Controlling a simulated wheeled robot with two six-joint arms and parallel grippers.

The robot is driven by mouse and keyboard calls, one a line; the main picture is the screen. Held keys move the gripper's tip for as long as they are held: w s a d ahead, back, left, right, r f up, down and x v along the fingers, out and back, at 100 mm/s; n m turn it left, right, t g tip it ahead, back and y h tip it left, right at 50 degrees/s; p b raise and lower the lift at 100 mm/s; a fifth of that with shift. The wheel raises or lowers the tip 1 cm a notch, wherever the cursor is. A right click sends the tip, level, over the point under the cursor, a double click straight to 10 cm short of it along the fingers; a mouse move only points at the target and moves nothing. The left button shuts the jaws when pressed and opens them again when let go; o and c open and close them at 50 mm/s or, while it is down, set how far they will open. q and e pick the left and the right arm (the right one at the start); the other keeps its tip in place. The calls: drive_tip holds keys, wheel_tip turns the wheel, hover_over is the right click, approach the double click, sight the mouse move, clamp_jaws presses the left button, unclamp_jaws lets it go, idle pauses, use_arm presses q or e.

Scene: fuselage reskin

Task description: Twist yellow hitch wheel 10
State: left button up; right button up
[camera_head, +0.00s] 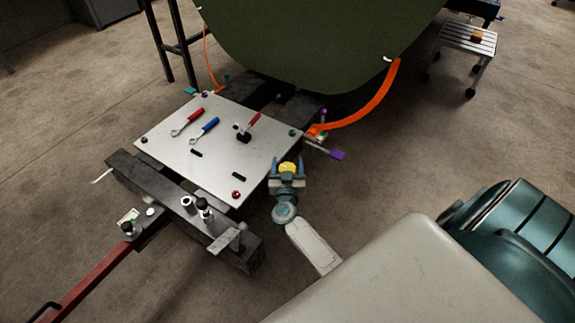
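The yellow hitch wheel (287,168) is a small round yellow knob just off the right edge of the silver plate. My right gripper (287,175) reaches it from the lower right. Its two fingers stand apart, one on each side of the wheel. I cannot tell whether they touch or squeeze it. The gripper's wrist hides what lies below the wheel. My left gripper is out of view.
The silver plate (170,148) carries red- and blue-handled tools and coloured knobs. A dark beam (150,185) with fittings and a red tow bar (85,272) lie at front left. An orange strap (375,105) and green fuselage (310,45) are behind.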

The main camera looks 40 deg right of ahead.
drive_tip(key=c, duration=0.7)
